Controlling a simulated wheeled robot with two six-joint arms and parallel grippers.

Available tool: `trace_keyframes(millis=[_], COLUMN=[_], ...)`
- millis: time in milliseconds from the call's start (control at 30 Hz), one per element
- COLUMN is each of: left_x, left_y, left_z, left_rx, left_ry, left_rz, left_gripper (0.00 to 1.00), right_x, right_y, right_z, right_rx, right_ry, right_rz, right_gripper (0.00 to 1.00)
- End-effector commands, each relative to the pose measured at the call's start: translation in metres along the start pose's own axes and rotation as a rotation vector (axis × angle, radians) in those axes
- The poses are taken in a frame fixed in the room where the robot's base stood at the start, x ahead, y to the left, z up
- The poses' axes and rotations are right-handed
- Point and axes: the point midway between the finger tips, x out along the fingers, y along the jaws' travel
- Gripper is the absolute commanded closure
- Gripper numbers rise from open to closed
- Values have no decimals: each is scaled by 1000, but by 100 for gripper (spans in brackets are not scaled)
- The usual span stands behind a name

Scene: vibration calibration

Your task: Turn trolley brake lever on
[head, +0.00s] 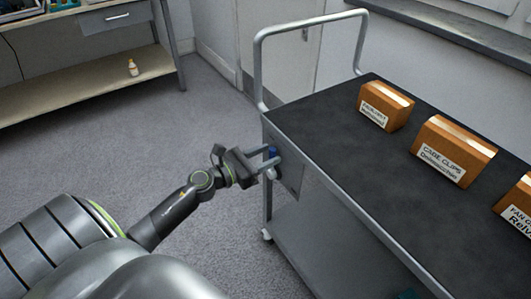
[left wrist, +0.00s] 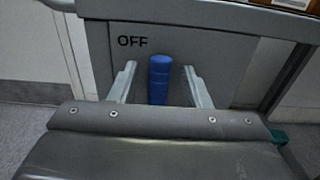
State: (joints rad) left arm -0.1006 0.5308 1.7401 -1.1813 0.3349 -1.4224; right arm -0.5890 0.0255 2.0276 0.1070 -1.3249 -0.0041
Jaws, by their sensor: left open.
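The trolley (head: 330,140) stands at the right in the head view, with a grey side panel (head: 290,172) at its near left corner. A blue brake lever (left wrist: 160,78) stands upright on that panel in the left wrist view, just right of the word OFF. It also shows small in the head view (head: 272,152). My left gripper (head: 270,163) is open, with one finger on each side of the lever and a visible gap on both sides. The lever's lower end is hidden behind the gripper body in the left wrist view. My right gripper is out of view.
Several cardboard boxes, one labelled cage clips (head: 453,150), sit on the dark trolley top. The trolley's handle rail (head: 310,24) rises at its far end. A workbench (head: 90,80) with a small bottle (head: 132,68) stands at the upper left. The floor between is clear.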

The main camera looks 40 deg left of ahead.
Motion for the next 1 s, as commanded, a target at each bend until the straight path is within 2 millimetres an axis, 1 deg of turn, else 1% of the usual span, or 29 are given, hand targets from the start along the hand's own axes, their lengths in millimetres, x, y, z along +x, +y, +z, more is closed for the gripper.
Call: trace_keyframes(millis=[267, 600, 867, 1000], left_x=[1, 1, 2, 10], left_y=[0, 0, 0, 3], left_z=[0, 0, 0, 0], left_rx=[0, 0, 3, 23], left_ry=[0, 0, -1, -2], left_rz=[0, 0, 0, 0], left_gripper=[56, 100, 100, 100], right_x=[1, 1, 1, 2], right_y=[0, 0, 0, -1], right_z=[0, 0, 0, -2], right_rx=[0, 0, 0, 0], right_ry=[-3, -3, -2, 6], right_rz=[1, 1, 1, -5], right_gripper=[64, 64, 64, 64])
